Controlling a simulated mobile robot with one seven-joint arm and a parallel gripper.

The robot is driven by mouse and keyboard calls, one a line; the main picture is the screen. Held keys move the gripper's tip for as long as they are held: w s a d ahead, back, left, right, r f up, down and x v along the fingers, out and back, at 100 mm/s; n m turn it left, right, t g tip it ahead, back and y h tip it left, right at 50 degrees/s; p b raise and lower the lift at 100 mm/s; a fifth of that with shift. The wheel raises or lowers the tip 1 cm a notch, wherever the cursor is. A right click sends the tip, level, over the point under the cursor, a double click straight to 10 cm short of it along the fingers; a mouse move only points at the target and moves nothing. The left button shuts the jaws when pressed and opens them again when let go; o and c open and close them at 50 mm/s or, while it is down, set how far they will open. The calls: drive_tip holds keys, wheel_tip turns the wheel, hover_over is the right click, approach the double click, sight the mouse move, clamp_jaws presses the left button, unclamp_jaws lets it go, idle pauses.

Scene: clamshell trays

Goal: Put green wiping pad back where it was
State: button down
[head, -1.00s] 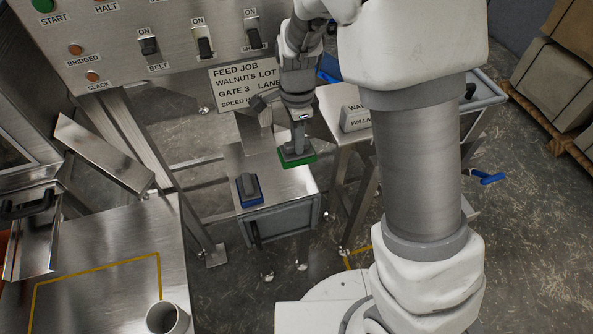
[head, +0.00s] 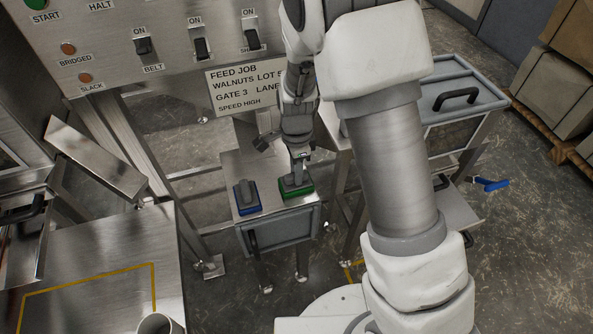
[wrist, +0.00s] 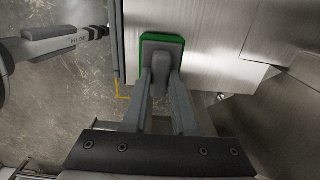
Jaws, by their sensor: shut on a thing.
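The green wiping pad (head: 297,189) has a grey handle and a green base. It is at the right side of the small steel cabinet top (head: 268,211), and it looks level and on or very near the surface. My gripper (head: 298,172) is above it, shut on its grey handle. In the wrist view the fingers (wrist: 160,85) close on both sides of the handle, with the green pad (wrist: 147,48) showing around it near the edge of the steel top. A blue wiping pad (head: 247,197) stands beside it to the left on the same top.
A control panel (head: 170,40) with switches and a job sign (head: 245,88) rise behind the cabinet. A grey-lidded bin (head: 450,90) stands to the right.

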drive_tip(key=shift+f, duration=0.2)
drive_tip(key=c, duration=0.7)
unclamp_jaws()
drive_tip(key=shift+r, duration=0.15)
wheel_tip(320, 180, up, 11)
drive_tip(key=p, duration=0.3)
drive_tip(key=s+d+r+n+t, duration=0.1)
drive_tip(key=s+d+r+n, duration=0.1)
drive_tip(key=r, duration=0.3)
drive_tip(key=s+d+r+n+t+y, duration=0.1)
drive_tip(key=s+d+r+n, duration=0.15)
drive_tip(key=r, duration=0.25)
drive_tip(key=s+d+r+n+t, duration=0.1)
drive_tip(key=s+d+r+n, duration=0.15)
drive_tip(key=r, duration=0.25)
drive_tip(key=s+d+r+n+t+h, duration=0.1)
drive_tip(key=s+d+r+n, duration=0.4)
drive_tip(key=s, duration=0.6)
drive_tip(key=n+t, duration=0.1)
drive_tip(key=n, duration=0.1)
drive_tip(key=shift+s+d+n+t, duration=0.2)
drive_tip(key=shift+s+n+t, duration=0.1)
drive_tip(key=shift+s+n, duration=0.1)
